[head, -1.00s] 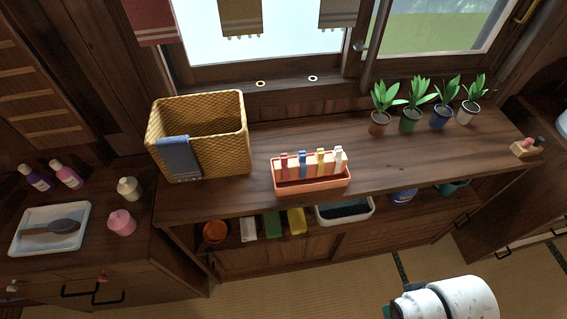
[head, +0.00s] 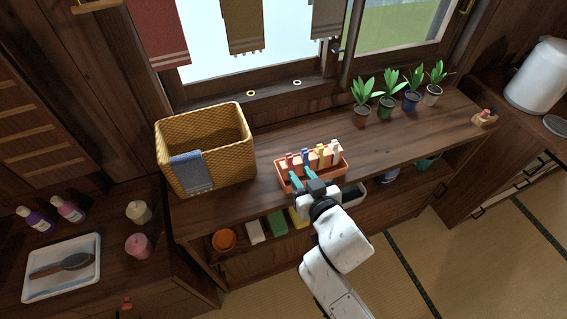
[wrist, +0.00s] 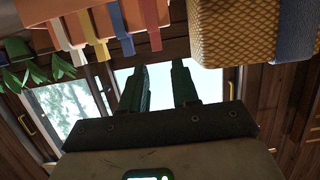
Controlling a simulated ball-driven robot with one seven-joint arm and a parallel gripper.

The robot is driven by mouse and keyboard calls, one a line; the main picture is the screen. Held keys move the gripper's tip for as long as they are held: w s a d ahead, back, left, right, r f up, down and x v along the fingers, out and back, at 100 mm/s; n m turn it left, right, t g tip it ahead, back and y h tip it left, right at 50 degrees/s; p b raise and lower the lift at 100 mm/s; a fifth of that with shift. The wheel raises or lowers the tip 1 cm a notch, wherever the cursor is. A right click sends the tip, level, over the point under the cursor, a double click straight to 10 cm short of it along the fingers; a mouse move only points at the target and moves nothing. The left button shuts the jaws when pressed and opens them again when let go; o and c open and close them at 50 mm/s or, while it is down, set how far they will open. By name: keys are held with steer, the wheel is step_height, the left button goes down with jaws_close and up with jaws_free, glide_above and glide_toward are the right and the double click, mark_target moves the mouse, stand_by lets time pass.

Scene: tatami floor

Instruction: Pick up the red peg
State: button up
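The red peg (head: 289,159) stands at the left end of a row of pegs in the orange tray (head: 340,179) on the counter. It also shows at the top of the wrist view (wrist: 152,27). The blue peg (head: 305,156) is beside it, then a yellow and a white one. My gripper (head: 301,177) is at the tray's front left side, in front of the red and blue pegs. In the wrist view its two fingers (wrist: 160,88) are apart, with only the window seen between them. The fingers partly hide the tray's front.
A wicker basket (head: 233,168) with a blue cloth stands left of the tray. Several potted plants (head: 388,103) stand at the back right. A small peg block (head: 484,118) is at the counter's right end. The counter between tray and block is clear.

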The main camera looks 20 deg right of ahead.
mark_target(290, 159)
steer(key=x, duration=0.4)
steer(key=shift+r, duration=0.1)
steer(key=shift+d+f+p+x, duration=0.15)
steer(key=shift+p+x, duration=0.25)
steer(key=shift+x, duration=1.1)
steer(key=shift+d+f+p+x, duration=0.15)
steer(key=shift+p+x, duration=0.2)
steer(key=shift+x, duration=1.1)
steer(key=shift+s, duration=0.1)
steer(key=shift+c, duration=0.4)
jaws_close()
